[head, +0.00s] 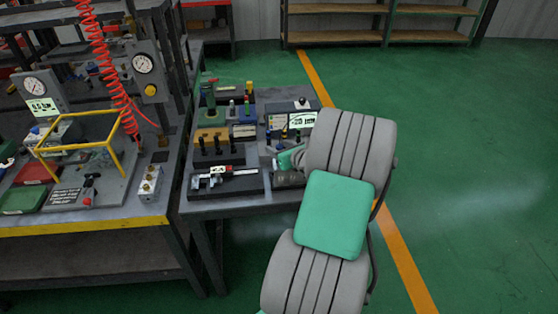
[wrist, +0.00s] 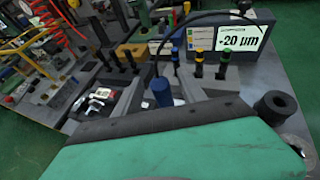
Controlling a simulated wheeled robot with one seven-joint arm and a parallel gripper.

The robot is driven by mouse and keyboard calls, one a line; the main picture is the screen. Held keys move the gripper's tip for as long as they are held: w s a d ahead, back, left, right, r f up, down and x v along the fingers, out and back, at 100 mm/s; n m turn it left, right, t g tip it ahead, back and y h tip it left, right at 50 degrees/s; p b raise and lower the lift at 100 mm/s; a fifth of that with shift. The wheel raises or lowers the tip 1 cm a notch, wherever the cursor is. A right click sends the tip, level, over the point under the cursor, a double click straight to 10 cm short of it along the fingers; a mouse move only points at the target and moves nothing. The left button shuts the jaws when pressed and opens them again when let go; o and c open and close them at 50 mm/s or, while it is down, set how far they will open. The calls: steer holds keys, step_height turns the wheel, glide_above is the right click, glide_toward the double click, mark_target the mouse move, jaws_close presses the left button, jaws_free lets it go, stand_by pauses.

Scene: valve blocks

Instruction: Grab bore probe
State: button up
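The bore probe (wrist: 162,92) shows in the wrist view as a blue upright handle with a thin black cable arching from its top towards the display box. Its lower end is hidden behind the green and dark-grey part of my gripper in the foreground. My gripper (head: 291,158) is over the front right of the small bench in the head view, partly hidden by my arm. I cannot pick out the probe clearly in the head view.
A caliper (head: 222,177) lies in a dark tray at the bench's left. A dark hollow cylinder (wrist: 275,106) stands at right in the wrist view. A larger workbench (head: 90,222) adjoins on the left.

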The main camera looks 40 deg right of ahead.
jaws_close()
stand_by(0.3)
stand_by(0.9)
